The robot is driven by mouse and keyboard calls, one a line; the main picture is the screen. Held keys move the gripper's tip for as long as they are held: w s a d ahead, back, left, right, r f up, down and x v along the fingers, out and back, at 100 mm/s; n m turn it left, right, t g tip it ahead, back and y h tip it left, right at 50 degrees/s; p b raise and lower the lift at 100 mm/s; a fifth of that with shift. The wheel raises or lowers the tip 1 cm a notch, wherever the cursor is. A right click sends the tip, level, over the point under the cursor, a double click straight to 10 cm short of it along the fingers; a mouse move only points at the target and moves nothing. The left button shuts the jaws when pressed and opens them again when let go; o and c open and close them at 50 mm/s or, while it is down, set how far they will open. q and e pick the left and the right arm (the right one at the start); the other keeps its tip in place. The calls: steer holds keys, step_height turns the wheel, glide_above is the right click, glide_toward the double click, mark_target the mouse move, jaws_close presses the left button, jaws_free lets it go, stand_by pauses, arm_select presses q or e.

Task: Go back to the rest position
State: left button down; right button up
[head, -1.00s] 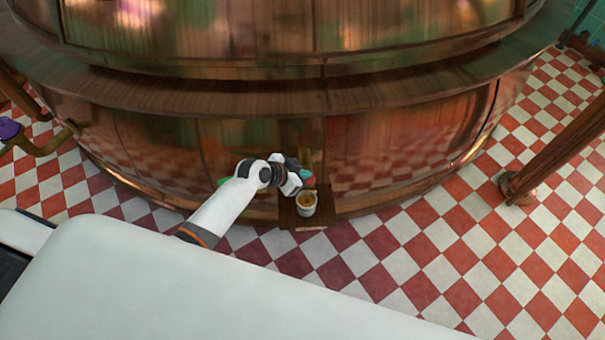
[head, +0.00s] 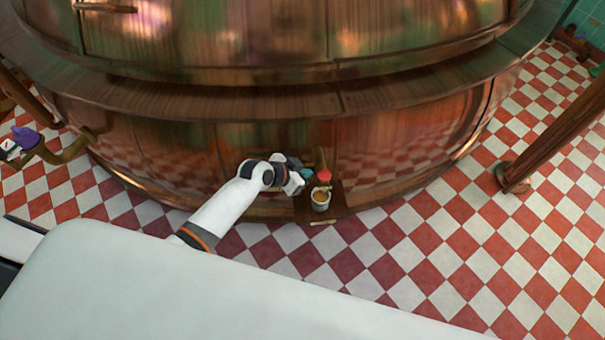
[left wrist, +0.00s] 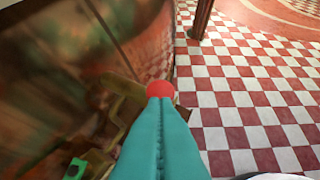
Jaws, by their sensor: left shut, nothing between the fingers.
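My left gripper (head: 307,173) is in front of the big copper kettle (head: 190,150), just left of a small red knob (head: 324,176). In the left wrist view its teal fingers (left wrist: 158,118) are pressed together with nothing between them. The red knob (left wrist: 160,90) shows just beyond the fingertips there; I cannot tell whether they touch. A pale cup (head: 320,204) with amber contents stands below the knob on a small wooden ledge (head: 340,204). My right gripper is in neither view.
A brown post (head: 565,130) stands on the red and white checkered floor at the right. A curved brass pipe (head: 65,154) and a purple item (head: 27,137) are at the far left. The floor (head: 450,230) right of the kettle is clear.

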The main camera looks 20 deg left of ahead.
arm_select(q)
steer(key=s+a+f+n+g+y, duration=0.2)
steer(key=s+a+f, duration=0.1)
steer(key=s+f, duration=0.65)
steer(key=s+a+f+n+g+y, duration=0.15)
steer(key=s+a+f, duration=0.25)
steer(key=s+f, duration=0.6)
steer(key=s+a+f+n+g+y, duration=0.1)
steer(key=s+f, duration=0.3)
steer(key=s, duration=0.8)
steer(key=s+a+f+g+y, duration=0.1)
steer(key=s+f, duration=0.4)
steer(key=s, duration=0.7)
steer(key=shift+s+f+n+g+p, duration=0.2)
steer(key=shift+s+n+g+p, duration=0.2)
steer(key=shift+g, duration=0.15)
